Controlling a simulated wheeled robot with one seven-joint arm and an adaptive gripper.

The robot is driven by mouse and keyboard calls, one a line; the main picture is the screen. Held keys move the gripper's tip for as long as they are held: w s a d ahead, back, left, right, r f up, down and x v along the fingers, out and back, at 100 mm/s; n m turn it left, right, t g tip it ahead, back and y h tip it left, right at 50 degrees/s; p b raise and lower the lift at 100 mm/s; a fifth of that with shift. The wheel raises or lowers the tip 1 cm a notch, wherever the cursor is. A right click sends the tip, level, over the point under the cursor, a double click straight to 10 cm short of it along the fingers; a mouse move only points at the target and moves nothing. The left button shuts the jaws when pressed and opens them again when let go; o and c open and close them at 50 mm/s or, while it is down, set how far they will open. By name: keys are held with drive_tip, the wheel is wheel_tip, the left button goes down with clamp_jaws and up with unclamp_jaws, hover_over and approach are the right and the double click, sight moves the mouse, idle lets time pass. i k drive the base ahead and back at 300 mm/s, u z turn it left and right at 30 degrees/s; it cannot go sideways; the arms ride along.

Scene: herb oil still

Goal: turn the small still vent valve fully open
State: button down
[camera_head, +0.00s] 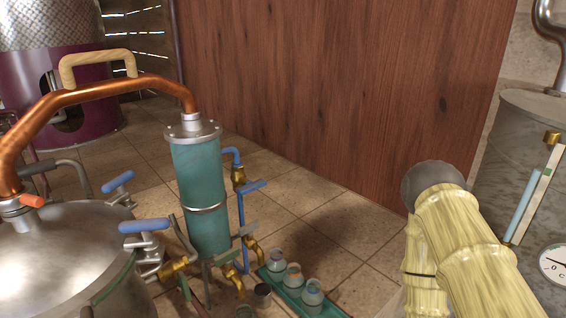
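The small still is a steel pot (70,250) at the lower left, with a copper pipe (100,92) arching from its lid to a teal condenser column (203,190). A small fitting with an orange-red end (32,201) sits on the lid by the pipe's foot. Two blue levers, a rear one (118,182) and a front one (143,226), sit at the pot's right edge. I cannot tell which of these is the vent valve, nor how far any is turned. My yellow-covered arm (455,235) is at the lower right, well apart from the still; my gripper does not show.
Another blue lever (252,186) and brass taps (238,175) crowd the condenser's right side. Several small jars stand in a green tray (268,280) on the tiled floor. A wooden panel (330,90) stands behind. A grey tank (520,150) with a gauge is at right.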

sight(182, 282)
drive_tip(key=u, duration=1.05)
drive_tip(key=k, duration=0.65)
drive_tip(key=z, duration=0.7)
